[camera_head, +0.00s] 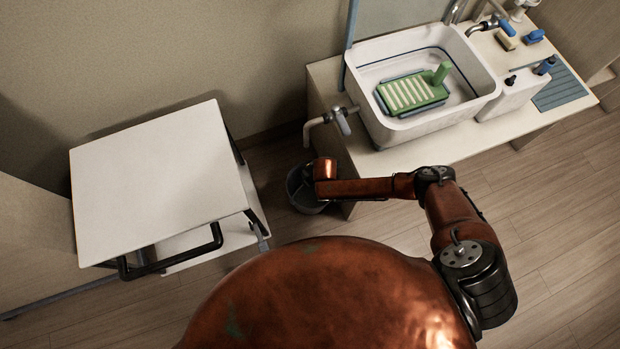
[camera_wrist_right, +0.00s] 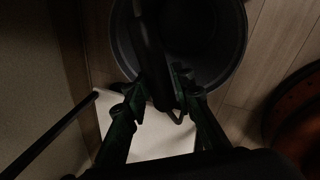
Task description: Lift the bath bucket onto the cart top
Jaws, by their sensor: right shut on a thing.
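The dark grey bath bucket (camera_head: 298,199) is in the gap between the cart and the sink counter in the head view. Its open round rim also shows in the right wrist view (camera_wrist_right: 236,60). My right gripper (camera_wrist_right: 163,82) is shut on the bucket's dark handle, above the opening. In the head view my copper arm hides part of the bucket and the fingers. I cannot tell whether the bucket touches the floor. The cart's white, flat top (camera_head: 160,170) is bare and lies left of the bucket. My left gripper is not in view.
The counter (camera_head: 420,148) with a white basin (camera_head: 425,125) stands right of the bucket. A tap or pipe (camera_head: 327,122) juts out just above the bucket. The cart has a black handle (camera_head: 170,262) at its front. Wood floor is clear at the right.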

